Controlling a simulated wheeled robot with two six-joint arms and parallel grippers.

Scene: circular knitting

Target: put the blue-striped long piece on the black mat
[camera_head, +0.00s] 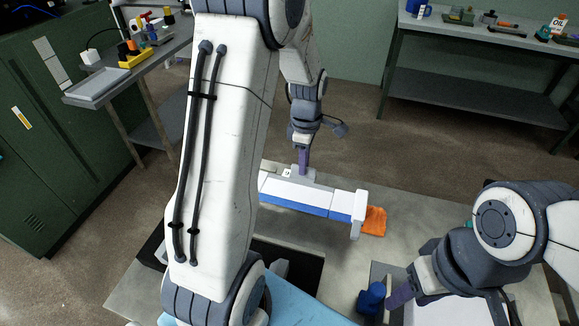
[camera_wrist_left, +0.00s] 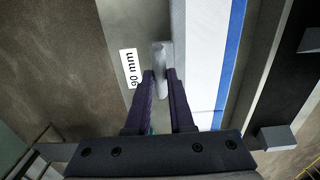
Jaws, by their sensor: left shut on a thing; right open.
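The blue-striped long piece (camera_head: 312,196) is a white bar with a blue stripe along its side and a white end plate at the right. My left gripper (camera_head: 303,172) is shut on its raised grey grip. The left wrist view shows the gripper (camera_wrist_left: 161,76) closed around this grip beside a "90 mm" label, with the blue-striped piece (camera_wrist_left: 205,50) to the right. The black mat (camera_head: 300,263) lies nearer than the piece, partly hidden by my left arm. My right gripper (camera_head: 385,299) is open beside a blue object (camera_head: 371,297).
A light blue surface (camera_head: 305,305) is at the near edge. My left arm hides much of the worktable (camera_head: 335,265). Side benches with tools stand at the back left and back right.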

